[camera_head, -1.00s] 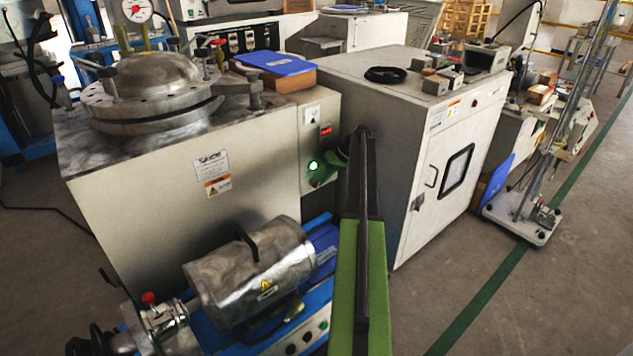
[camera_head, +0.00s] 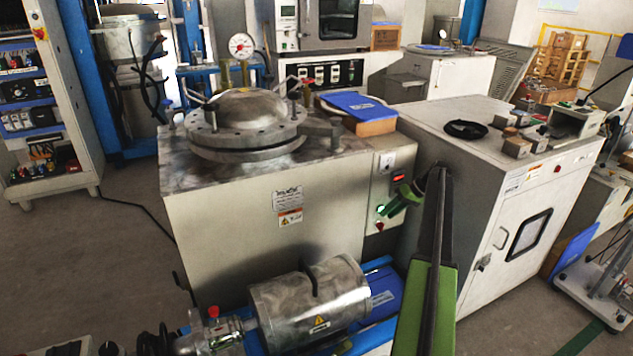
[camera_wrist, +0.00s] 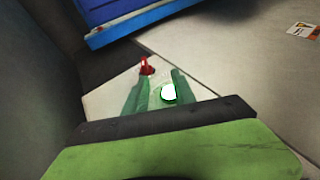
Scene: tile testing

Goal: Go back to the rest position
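My gripper (camera_head: 393,209) is at the front of the control panel (camera_head: 391,160) on the grey machine with the domed metal lid. In the wrist view, my two green gripper fingers (camera_wrist: 155,90) stand apart, with no object clearly held between them. A lit green button (camera_wrist: 168,93) shows between the fingers, and a red knob (camera_wrist: 147,66) shows just beyond. In the head view, the lit green button (camera_head: 380,209) is close to my fingertips. Whether the fingers touch the panel I cannot tell. My green and black arm reaches up from the bottom of the head view.
The domed machine (camera_head: 285,240) stands at centre. A white cabinet (camera_head: 510,215) stands right of my arm. A motor (camera_head: 310,305) on a blue frame sits low in front. A shelf rack (camera_head: 45,110) stands at the far left. Open floor (camera_head: 125,250) lies at left.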

